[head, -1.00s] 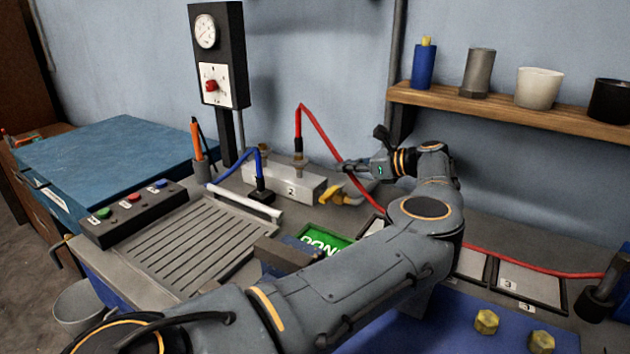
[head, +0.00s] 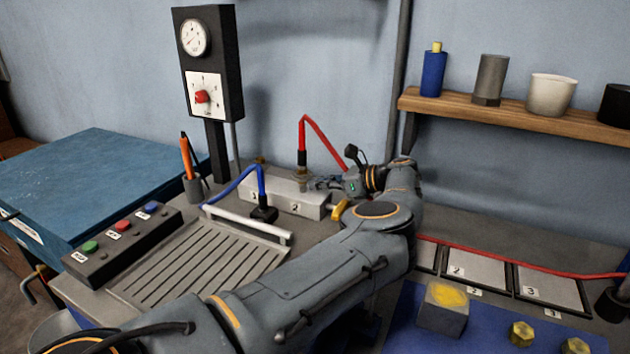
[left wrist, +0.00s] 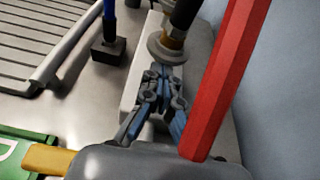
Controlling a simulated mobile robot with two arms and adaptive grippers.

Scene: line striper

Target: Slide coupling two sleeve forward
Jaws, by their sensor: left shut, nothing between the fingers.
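Coupling two (head: 301,174) stands upright on the grey manifold block (head: 285,196), at the end marked 2, with the red hose (head: 325,140) rising from its top. In the left wrist view its round metal collar (left wrist: 165,52) sits around a brass part below the black hose end. My left gripper (head: 318,182) comes from the right at low height beside the coupling. In the left wrist view the gripper's fingers (left wrist: 163,75) are shut and empty, their tips right at the collar's near side; I cannot tell whether they touch. My right gripper is out of view.
A blue hose (head: 262,182) with a black end piece stands in front of the block. A yellow lever (head: 340,210) is at the block's right end. A gauge panel (head: 208,65) stands behind, and a button box (head: 122,240) is at left. The slotted tray (head: 200,265) is clear.

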